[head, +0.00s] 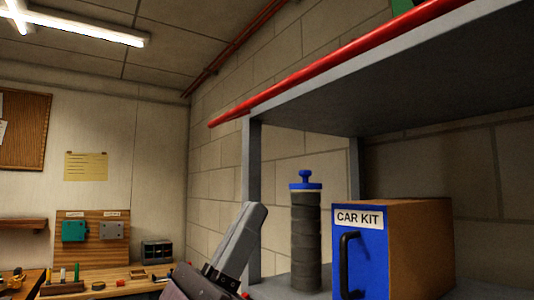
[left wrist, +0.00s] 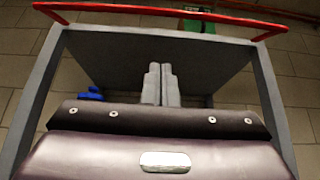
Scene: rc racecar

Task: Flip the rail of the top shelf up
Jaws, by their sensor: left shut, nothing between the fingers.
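The red rail (head: 345,61) runs along the front edge of the grey top shelf (head: 400,85), and its left end sticks out past the shelf's post. In the left wrist view the rail (left wrist: 160,11) is a long bar with short bent ends at the shelf's corners, apart from the shelf edge. My left gripper (head: 258,212) is below the rail and the top shelf, near the left post. Its fingers (left wrist: 161,70) are together and empty, not touching the rail. My right gripper is in neither view.
On the lower shelf stand a dark cylinder with a blue cap (head: 305,230) and a blue-fronted CAR KIT box (head: 360,245). A green object (head: 401,5) shows above the top shelf. A workbench (head: 110,278) with tools is at the left. The space left of the rail is clear.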

